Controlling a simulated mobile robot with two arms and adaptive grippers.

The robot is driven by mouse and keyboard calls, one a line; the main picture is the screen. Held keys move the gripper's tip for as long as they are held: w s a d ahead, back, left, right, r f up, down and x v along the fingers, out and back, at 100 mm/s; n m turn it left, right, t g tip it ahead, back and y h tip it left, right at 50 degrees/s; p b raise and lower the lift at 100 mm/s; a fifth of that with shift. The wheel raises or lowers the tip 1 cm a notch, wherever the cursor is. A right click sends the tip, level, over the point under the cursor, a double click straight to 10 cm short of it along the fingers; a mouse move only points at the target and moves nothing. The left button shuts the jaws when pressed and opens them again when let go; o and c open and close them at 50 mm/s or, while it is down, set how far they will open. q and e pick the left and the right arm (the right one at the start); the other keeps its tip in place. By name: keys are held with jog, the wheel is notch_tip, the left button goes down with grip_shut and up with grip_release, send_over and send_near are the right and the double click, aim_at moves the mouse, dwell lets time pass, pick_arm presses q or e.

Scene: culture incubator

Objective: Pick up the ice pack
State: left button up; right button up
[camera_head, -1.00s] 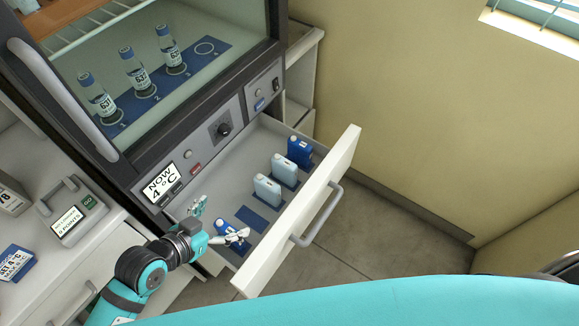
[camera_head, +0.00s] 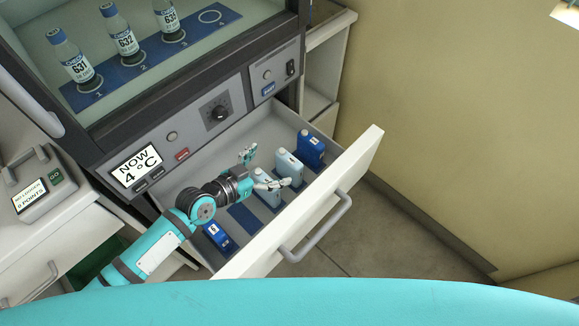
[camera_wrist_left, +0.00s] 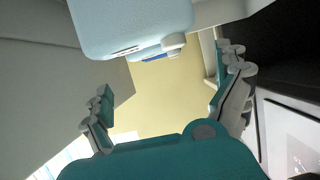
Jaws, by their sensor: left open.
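Ice packs stand in a row in the open drawer (camera_head: 262,262) in the head view. A dark blue pack (camera_head: 217,234) is at the near left and another dark blue pack (camera_head: 311,150) at the far right. Two light blue packs stand between them: a nearer one (camera_head: 264,178) and a farther one (camera_head: 288,165). My left gripper (camera_head: 268,167) is open, with its fingers spread by the nearer light blue pack. In the left wrist view, a light blue pack (camera_wrist_left: 130,22) fills the top, ahead of the open fingers (camera_wrist_left: 168,92). I cannot tell whether they touch it. My right gripper is not in view.
The drawer front with its handle (camera_head: 318,228) stands out from the cabinet. A blue marked slot (camera_head: 245,218) in the drawer is empty.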

aim_at(289, 157)
pick_arm(q)
jog(key=x, duration=0.7)
jog(key=shift+s+d, duration=0.15)
jog(key=shift+d, duration=0.05)
jog(key=shift+w+d+f, duration=0.25)
jog(key=shift+w+d, duration=0.05)
jog(key=shift+w, duration=0.05)
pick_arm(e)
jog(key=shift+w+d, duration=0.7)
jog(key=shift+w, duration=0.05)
pick_arm(q)
jog(key=c, duration=0.6)
jog(key=shift+r, duration=0.1)
jog(key=c, duration=0.9)
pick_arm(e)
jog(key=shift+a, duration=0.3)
